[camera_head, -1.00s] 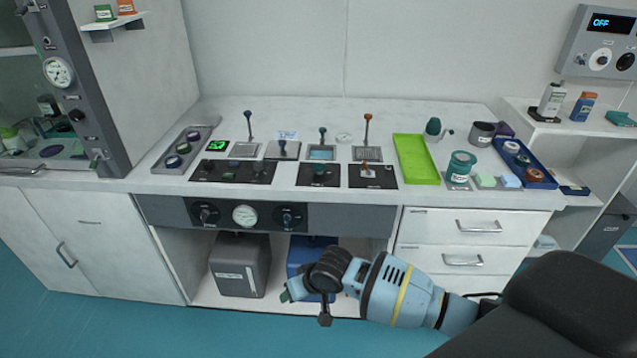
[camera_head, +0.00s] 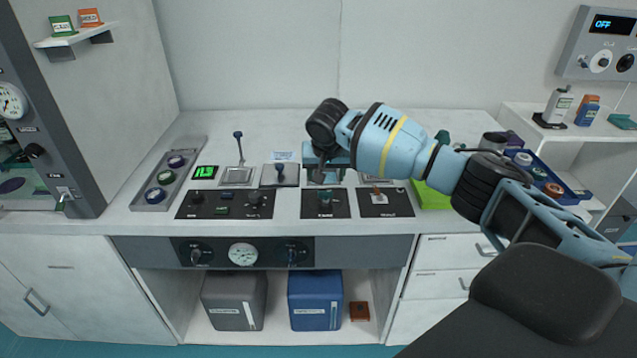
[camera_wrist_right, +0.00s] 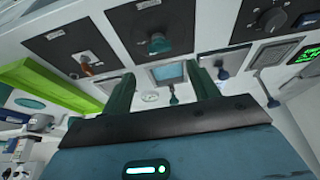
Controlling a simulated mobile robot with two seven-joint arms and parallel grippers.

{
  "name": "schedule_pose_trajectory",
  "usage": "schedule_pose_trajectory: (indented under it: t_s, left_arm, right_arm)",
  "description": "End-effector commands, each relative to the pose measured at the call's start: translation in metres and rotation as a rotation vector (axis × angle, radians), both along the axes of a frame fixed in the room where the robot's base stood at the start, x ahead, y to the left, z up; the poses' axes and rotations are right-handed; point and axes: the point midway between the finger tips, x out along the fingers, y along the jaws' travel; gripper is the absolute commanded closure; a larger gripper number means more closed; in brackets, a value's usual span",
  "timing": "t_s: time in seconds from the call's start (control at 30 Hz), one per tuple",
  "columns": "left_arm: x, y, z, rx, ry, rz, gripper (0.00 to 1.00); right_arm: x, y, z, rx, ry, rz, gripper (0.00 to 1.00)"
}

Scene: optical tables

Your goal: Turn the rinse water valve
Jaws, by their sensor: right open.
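My right gripper (camera_head: 323,172) is over the counter, fingers pointing down and apart, with nothing visible between them. Its two green fingers also show in the right wrist view (camera_wrist_right: 163,85). Labels are too small to read, so I cannot tell which control is the rinse water valve. My left gripper is not in view.
An upright lever (camera_head: 239,149) stands left of the gripper. A wide black panel with knobs (camera_head: 225,205) is left of the teal knob; a panel with an orange switch (camera_head: 397,208) is right. The front fascia has a gauge (camera_head: 242,254) between two dark knobs. A green tray (camera_head: 430,198) is partly hidden.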

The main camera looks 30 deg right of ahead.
Motion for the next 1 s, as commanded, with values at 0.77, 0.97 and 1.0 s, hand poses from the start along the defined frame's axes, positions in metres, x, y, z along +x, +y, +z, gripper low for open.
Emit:
schedule_pose_trajectory:
  t_s: [0.77,0.97,1.0]
  left_arm:
    - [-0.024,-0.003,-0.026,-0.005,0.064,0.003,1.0]
    - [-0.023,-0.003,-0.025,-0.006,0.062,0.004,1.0]
    - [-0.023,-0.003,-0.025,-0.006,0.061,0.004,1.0]
  right_arm:
    - [0.025,-0.015,-0.071,0.0,0.0,0.002,0.4]
    - [0.026,-0.015,-0.072,0.0,-0.004,0.003,0.4]
    - [0.026,-0.015,-0.072,0.0,-0.004,0.003,0.4]
